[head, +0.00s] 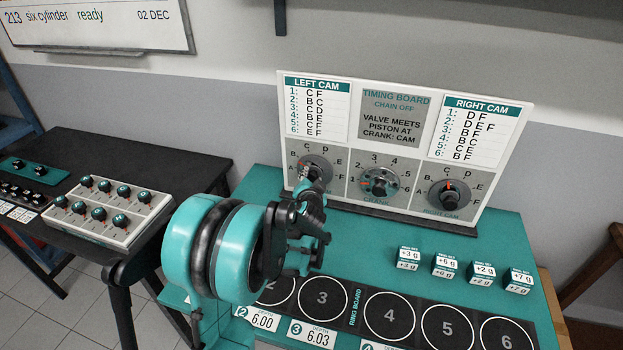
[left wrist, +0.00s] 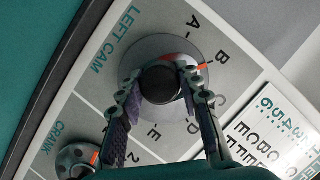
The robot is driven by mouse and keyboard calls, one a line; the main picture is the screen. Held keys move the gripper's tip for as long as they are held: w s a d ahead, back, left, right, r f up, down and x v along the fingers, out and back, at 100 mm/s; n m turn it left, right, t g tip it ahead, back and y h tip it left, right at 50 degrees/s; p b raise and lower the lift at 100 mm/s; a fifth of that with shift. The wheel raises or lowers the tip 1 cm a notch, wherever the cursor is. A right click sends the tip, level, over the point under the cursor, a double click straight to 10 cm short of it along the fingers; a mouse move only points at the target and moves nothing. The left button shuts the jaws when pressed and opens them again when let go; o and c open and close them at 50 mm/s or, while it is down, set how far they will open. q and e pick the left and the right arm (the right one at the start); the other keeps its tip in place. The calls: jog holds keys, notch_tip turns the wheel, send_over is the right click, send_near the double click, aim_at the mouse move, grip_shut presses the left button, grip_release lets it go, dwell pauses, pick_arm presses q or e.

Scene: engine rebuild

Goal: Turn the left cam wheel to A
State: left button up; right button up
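The left cam wheel is a black knob (left wrist: 161,85) on a round grey dial in the left wrist view. Letters ring the dial, and its orange pointer (left wrist: 203,66) is at B. The letter A (left wrist: 193,20) is one mark away. In the head view the dial (head: 322,163) is partly hidden by my left gripper (head: 304,178). In the left wrist view that gripper (left wrist: 160,78) has one finger on each side of the knob, and both appear to touch it. My right gripper is in neither view.
The crank dial (head: 378,182) and right cam dial (head: 449,194) sit to the right on the timing board (head: 395,105). Weight blocks (head: 445,265) and the ring board (head: 355,306) lie on the teal bench. A control box (head: 105,212) stands on the black table at left.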

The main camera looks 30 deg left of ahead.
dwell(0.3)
pick_arm(q)
jog(key=n+h+p, duration=0.1)
jog(key=n, duration=0.1)
jog(key=shift+n+h, duration=0.3)
jog(key=shift+n, duration=0.1)
jog(key=shift+n+h, duration=1)
jog(key=shift+n, duration=0.3)
jog(key=o, duration=1.1)
jog(key=shift+o, duration=0.2)
